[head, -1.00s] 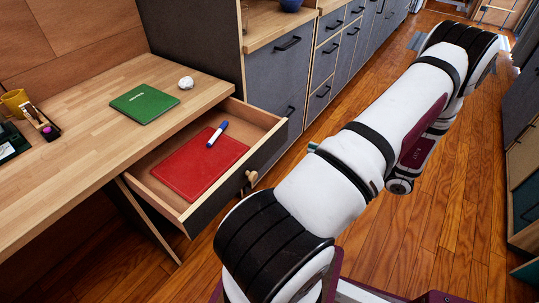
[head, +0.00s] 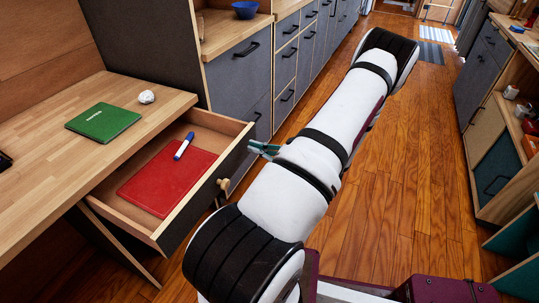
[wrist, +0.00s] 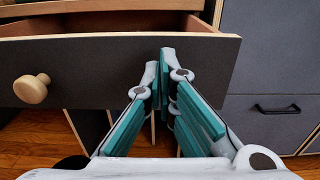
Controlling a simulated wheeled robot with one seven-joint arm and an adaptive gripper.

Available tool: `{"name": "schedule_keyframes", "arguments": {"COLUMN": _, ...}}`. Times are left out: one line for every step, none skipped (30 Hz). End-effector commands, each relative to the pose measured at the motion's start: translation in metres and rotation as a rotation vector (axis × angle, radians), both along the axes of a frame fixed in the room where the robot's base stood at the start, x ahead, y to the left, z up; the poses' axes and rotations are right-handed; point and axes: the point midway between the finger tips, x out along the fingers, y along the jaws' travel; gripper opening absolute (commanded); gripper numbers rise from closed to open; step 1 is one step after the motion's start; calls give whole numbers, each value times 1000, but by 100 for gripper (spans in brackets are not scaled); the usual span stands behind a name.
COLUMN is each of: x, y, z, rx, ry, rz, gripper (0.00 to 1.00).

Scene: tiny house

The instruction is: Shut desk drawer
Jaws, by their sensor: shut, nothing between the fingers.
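The desk drawer (head: 208,198) stands pulled out from under the desk top, with a dark front and a round wooden knob. A red folder (head: 166,183) and a blue-and-white marker (head: 184,146) lie inside it. In the wrist view the drawer front (wrist: 115,65) spans the upper left and middle, with its knob (wrist: 32,89) at the left. My gripper (wrist: 160,72) is shut and empty, with its fingertips in front of the right part of the drawer front; I cannot tell whether they touch it. In the head view my gripper (head: 260,149) shows partly, beside the drawer's far front corner, mostly hidden behind my arm.
The desk top (head: 40,160) holds a green book (head: 103,122) and a white crumpled object (head: 147,97). Grey cabinets (head: 237,77) with black handles stand just beyond the drawer. The wooden floor (head: 420,180) is open to the right, up to another row of cabinets.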

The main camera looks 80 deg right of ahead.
Motion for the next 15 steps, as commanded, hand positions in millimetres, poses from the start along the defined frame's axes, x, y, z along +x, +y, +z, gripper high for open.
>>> {"name": "schedule_keyframes", "arguments": {"x": 6, "y": -1, "z": -1, "rx": -1, "ry": 0, "rz": 2, "gripper": 0}}
{"name": "schedule_keyframes", "arguments": {"x": 8, "y": -2, "z": -1, "rx": -1, "ry": 1, "rz": 1, "gripper": 0}}
{"name": "schedule_keyframes", "arguments": {"x": 11, "y": -3, "z": -1, "rx": -1, "ry": 1, "rz": 0, "gripper": 0}}
{"name": "schedule_keyframes", "arguments": {"x": 13, "y": -3, "z": 0, "rx": -1, "ry": 1, "rz": 0, "gripper": 0}}
{"name": "schedule_keyframes", "arguments": {"x": 14, "y": -3, "z": 0, "rx": -1, "ry": 1, "rz": 0, "gripper": 0}}
{"name": "schedule_keyframes", "arguments": {"x": 15, "y": -4, "z": 0, "rx": -1, "ry": 0, "rz": 0, "gripper": 0}}
{"name": "schedule_keyframes", "arguments": {"x": 16, "y": -4, "z": 0, "rx": -1, "ry": 0, "rz": 0, "gripper": 0}}
{"name": "schedule_keyframes", "arguments": {"x": 16, "y": -4, "z": 0, "rx": -1, "ry": 0, "rz": 0, "gripper": 0}}
{"name": "schedule_keyframes", "arguments": {"x": 16, "y": -4, "z": 0, "rx": -1, "ry": 0, "rz": 0, "gripper": 0}}
{"name": "schedule_keyframes", "arguments": {"x": 17, "y": -4, "z": 0, "rx": -1, "ry": 1, "rz": 0, "gripper": 0}}
{"name": "schedule_keyframes", "arguments": {"x": 17, "y": -4, "z": 0, "rx": -1, "ry": 1, "rz": 0, "gripper": 0}}
{"name": "schedule_keyframes", "arguments": {"x": 16, "y": -4, "z": 0, "rx": -1, "ry": 1, "rz": 0, "gripper": 0}}
{"name": "schedule_keyframes", "arguments": {"x": 16, "y": -4, "z": 0, "rx": -1, "ry": 1, "rz": 0, "gripper": 0}}
{"name": "schedule_keyframes", "arguments": {"x": 16, "y": -4, "z": 0, "rx": -1, "ry": 1, "rz": 0, "gripper": 0}}
{"name": "schedule_keyframes", "arguments": {"x": 16, "y": -4, "z": 0, "rx": 0, "ry": 1, "rz": 0, "gripper": 0}}
